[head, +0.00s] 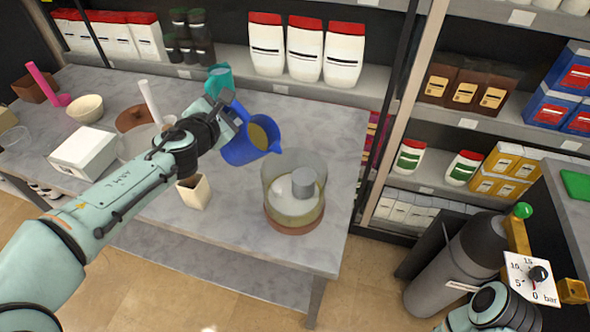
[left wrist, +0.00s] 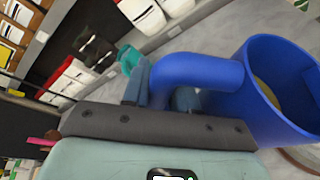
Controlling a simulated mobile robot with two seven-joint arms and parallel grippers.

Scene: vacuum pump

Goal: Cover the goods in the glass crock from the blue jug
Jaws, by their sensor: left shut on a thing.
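The blue jug (head: 238,153) holds a yellow-brown liquid and is tilted somewhat, its spout toward the glass crock on its right. My left gripper (head: 226,112) is shut on the jug's handle; the handle (left wrist: 195,78) and jug body (left wrist: 262,110) fill the right of the left wrist view. The glass crock (head: 272,172) stands upright near the table's right end, on a brown round base. Inside are a pale disc with a grey cylinder on top and some yellowish liquid low down. No stream from the spout is visible. My right gripper is out of view.
A gauge (head: 532,277) and grey cylinder (head: 455,270) stand at lower right. Shelves line the back.

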